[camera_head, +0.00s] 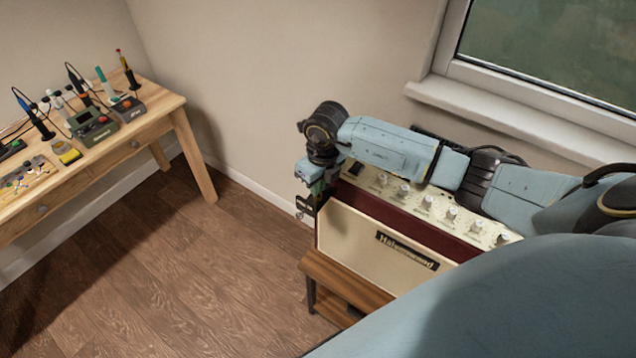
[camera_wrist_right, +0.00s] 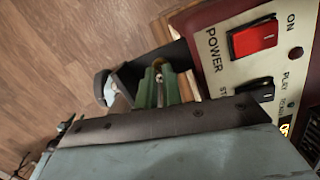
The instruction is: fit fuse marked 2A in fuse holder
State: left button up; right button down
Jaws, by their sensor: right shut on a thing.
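My right gripper (camera_head: 312,198) points down at the left end of the cream and maroon amplifier (camera_head: 360,240). In the right wrist view its green fingers (camera_wrist_right: 158,88) are shut on a small, thin, metal-ended thing (camera_wrist_right: 159,77) that looks like the fuse. Its marking cannot be read. A black bracket-like part (camera_wrist_right: 128,76) with a grey round knob (camera_wrist_right: 103,85) shows beside the fingers. I cannot tell whether this is the fuse holder, or whether the fuse touches it. My left gripper is not in view.
The amplifier stands on a wooden stand (camera_head: 320,275) below the window. Its top panel has a red power switch (camera_wrist_right: 254,39) and several knobs. A wooden workbench (camera_head: 165,105) with soldering tools stands at the left. The floor between is clear.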

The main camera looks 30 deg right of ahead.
jog(key=c, duration=1.1)
grip_release()
jog(key=shift+r, duration=0.1)
jog(key=shift+r+p, duration=3)
jog(key=shift+r, duration=0.95)
